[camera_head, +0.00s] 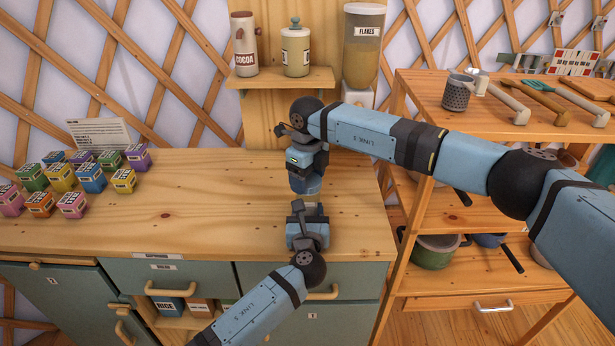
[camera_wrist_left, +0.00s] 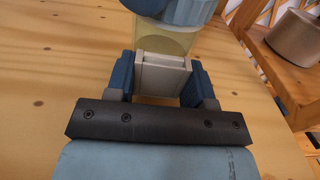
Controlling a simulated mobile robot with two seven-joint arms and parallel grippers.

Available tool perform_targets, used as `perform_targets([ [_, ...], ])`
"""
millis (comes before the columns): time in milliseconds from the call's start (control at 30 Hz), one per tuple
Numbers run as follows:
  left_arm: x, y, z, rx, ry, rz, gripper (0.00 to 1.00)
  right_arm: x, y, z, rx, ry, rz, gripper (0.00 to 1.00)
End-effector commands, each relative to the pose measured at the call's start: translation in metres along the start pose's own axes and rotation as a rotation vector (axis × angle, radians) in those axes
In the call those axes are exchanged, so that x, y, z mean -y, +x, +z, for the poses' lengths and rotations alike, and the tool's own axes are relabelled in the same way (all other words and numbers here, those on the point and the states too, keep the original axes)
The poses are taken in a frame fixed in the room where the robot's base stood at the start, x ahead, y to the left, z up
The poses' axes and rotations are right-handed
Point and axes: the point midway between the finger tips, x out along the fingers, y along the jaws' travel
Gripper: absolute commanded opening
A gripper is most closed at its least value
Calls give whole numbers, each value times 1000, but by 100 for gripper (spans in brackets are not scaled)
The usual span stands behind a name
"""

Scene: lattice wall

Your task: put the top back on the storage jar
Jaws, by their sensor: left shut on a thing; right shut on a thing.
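My left gripper (camera_head: 308,215) reaches in from the front edge of the counter. In the left wrist view its two blue fingers (camera_wrist_left: 158,80) are shut on a squarish cream part (camera_wrist_left: 162,75), which looks like part of the storage jar. A pale yellow, translucent section (camera_wrist_left: 165,43) shows just beyond the cream part. My right gripper (camera_head: 306,180) is just above the left one in the head view, and its blue body also fills the top of the left wrist view. I cannot tell whether top and jar touch.
Several small coloured boxes (camera_head: 62,180) stand at the counter's left with a card behind. A rack (camera_head: 470,130) stands right. The counter's left middle is clear.

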Motion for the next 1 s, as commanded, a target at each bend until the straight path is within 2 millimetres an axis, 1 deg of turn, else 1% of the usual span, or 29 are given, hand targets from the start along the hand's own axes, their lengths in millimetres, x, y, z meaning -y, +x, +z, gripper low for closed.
perform_targets([
  [33, -3, 1, -3, -5, 1, 6, 0, -1, 2, -1, -5, 102, 2, 40],
  [100, -3, 1, -3, -5, 1, 7, 0, -1, 2, -1, -5, 257, 1, 40],
  [400, -4, 1, -3, -5, 2, 7, 0, -1, 3, -1, -6, 919, 0, 42],
  [600, -3, 1, -3, -4, 2, 6, 0, 0, 3, -1, -4, 1322, -2, 40],
  [700, -3, 1, -3, -4, 2, 5, 0, 1, 3, -1, -3, 1451, -3, 40],
  [800, -2, 0, -3, -4, 2, 5, 0, 1, 3, -1, -2, 1520, -3, 40],
  [1000, -2, 0, -3, -3, 2, 4, 0, 3, 2, -1, 0, 1539, -5, 40],
])
